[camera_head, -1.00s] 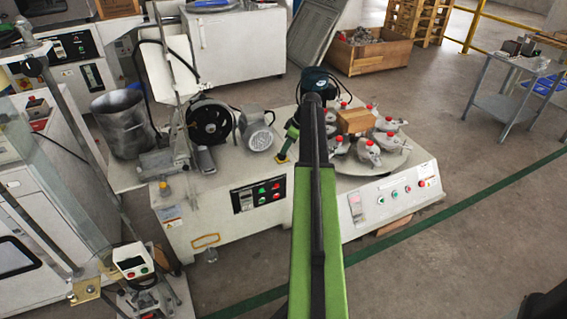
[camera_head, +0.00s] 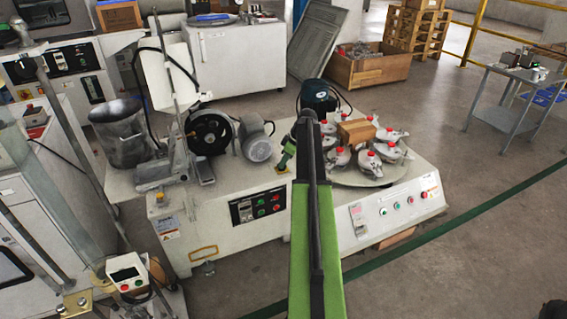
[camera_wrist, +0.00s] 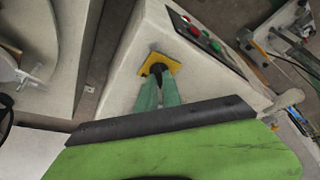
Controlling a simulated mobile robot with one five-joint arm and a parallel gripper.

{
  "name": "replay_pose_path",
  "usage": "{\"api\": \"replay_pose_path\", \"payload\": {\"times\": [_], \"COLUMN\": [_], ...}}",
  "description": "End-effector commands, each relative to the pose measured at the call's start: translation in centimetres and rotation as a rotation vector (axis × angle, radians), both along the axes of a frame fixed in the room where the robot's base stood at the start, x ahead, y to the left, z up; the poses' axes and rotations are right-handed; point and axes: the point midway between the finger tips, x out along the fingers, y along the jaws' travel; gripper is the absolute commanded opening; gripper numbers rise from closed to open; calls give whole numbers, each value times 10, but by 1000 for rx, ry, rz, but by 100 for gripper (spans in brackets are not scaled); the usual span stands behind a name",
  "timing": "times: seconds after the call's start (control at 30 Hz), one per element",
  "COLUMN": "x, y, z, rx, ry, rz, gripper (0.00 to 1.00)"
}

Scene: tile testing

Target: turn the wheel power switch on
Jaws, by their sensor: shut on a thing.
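A switch with a dark knob on a yellow square plate (camera_wrist: 174,64) sits on the pale cabinet top in the wrist view, near the panel's edge. I take it for the wheel power switch. My gripper (camera_wrist: 157,81) has its green fingers closed together on the dark knob, with the yellow plate around and behind them. The fingertips hide part of the knob, so its turned position is unclear. In the head view my gripper (camera_head: 284,160) reaches down to the cabinet top between the grey motor and the round table, and my arm hides part of that area.
A black wheel (camera_head: 208,132) and a grey motor (camera_head: 257,143) stand left of my gripper. A round table (camera_head: 362,177) with several red-topped clamps stands right. A control panel (camera_head: 258,205) with red and green buttons is on the cabinet front. Open floor lies at right.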

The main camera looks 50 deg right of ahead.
Motion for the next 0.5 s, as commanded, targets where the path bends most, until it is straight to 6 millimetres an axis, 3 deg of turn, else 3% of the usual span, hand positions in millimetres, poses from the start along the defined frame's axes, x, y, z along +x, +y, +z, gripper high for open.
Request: {"api": "replay_pose_path", "payload": {"times": [0.27,0.5], "x": [0,-1], "y": [1,3], "z": [0,0], "rx": [4,4], "ry": [0,1], "rz": [-41,-188], "gripper": [0,0]}}
